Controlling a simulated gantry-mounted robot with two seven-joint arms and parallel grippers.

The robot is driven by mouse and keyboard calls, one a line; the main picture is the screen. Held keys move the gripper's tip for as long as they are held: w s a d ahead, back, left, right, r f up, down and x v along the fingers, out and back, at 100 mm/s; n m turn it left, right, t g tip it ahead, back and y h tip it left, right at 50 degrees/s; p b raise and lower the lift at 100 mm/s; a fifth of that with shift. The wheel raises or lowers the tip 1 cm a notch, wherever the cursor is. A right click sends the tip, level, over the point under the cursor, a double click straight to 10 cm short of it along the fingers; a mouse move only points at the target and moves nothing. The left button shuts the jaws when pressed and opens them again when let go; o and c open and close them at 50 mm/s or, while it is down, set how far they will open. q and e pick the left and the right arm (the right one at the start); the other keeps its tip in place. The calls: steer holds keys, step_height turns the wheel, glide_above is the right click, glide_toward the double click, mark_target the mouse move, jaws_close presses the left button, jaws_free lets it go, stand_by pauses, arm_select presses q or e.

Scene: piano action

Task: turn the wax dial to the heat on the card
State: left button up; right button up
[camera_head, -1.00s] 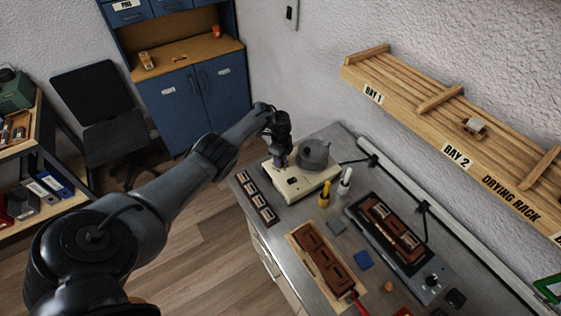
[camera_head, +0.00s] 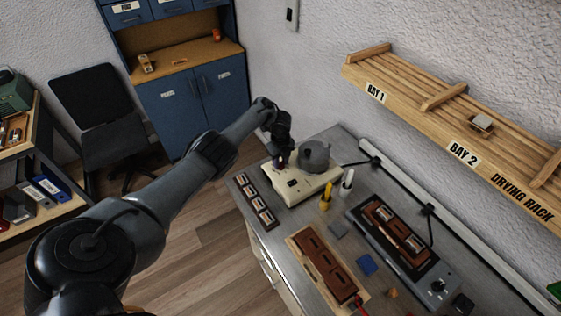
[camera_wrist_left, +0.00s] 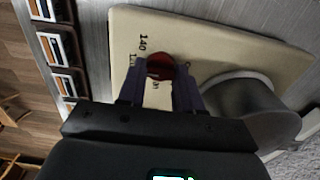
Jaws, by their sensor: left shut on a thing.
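The wax heater is a cream box (camera_head: 305,188) with a grey pot (camera_head: 316,155) on it, at the far end of the bench. In the left wrist view its cream top (camera_wrist_left: 215,40) carries printed numbers, one reading 140, around a red dial (camera_wrist_left: 160,66). My left gripper (camera_head: 279,165) is over the left part of the box. In the wrist view its fingers (camera_wrist_left: 160,85) are on both sides of the dial, shut on it. The fingers hide part of the dial and some numbers. I cannot make out the heat card. My right gripper is not in view.
Small framed pieces (camera_head: 256,200) lie along the bench's left edge. A yellow bottle (camera_head: 326,198) and a white bottle (camera_head: 347,183) stand close to the heater. Brown blocks (camera_head: 325,262) and a black tray (camera_head: 400,235) lie nearer. A wooden drying rack (camera_head: 420,115) is on the wall.

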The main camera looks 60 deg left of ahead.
arm_select(q)
steer(key=o, duration=1)
steer(key=shift+o, duration=0.2)
steer(key=shift+r, duration=0.1)
step_height(320, 180, up, 11)
steer(key=p, duration=0.5)
steer(key=shift+f, duration=0.2)
